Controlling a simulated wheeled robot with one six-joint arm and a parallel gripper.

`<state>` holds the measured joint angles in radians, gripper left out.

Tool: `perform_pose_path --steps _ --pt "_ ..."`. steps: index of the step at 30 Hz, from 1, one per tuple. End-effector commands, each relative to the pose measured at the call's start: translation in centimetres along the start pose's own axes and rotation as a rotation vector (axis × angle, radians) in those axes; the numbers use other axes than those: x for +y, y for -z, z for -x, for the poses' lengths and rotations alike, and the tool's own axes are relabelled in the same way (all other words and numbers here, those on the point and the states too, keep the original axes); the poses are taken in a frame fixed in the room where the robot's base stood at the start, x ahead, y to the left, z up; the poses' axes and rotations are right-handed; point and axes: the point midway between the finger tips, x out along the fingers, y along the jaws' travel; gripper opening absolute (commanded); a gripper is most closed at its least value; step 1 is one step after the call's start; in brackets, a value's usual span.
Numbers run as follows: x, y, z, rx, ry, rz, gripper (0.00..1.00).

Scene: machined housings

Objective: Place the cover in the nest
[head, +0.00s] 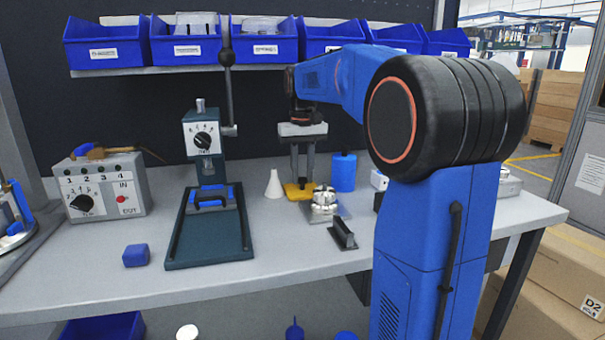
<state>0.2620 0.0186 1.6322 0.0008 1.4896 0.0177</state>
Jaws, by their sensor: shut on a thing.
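My gripper (300,178) is at the back middle of the bench, pointing down. Its fingers are shut on a flat yellow piece (293,193), which looks like the cover. The piece is low over the bench; whether it touches the top I cannot tell. A silvery machined part (323,204) sits just right and in front of it, on a grey plate. To the left, a dark green press (205,140) has a blue, dark-edged fixture (212,197) on its base. Which of these is the nest is not clear from this view.
A white cone (274,184) stands left of my gripper and a blue cylinder (343,172) right of it. A dark angled block (342,234) lies in front. A switch box (100,187) and blue block (136,255) are at left. Blue bins (184,40) hang above. My arm hides the bench's right part.

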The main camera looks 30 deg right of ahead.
Motion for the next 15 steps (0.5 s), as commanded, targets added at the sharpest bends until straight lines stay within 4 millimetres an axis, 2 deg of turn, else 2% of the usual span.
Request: perform_pose_path --steps 2,3,4,15 --pt "0.0 0.0 -0.2 0.0 0.0 0.0 0.0" --pt "0.0 0.01 -0.17 0.0 0.0 0.0 0.33" --pt "0.0 0.01 -0.16 0.0 0.0 0.0 0.41" --pt "0.0 0.01 0.09 0.0 0.0 0.0 0.43"
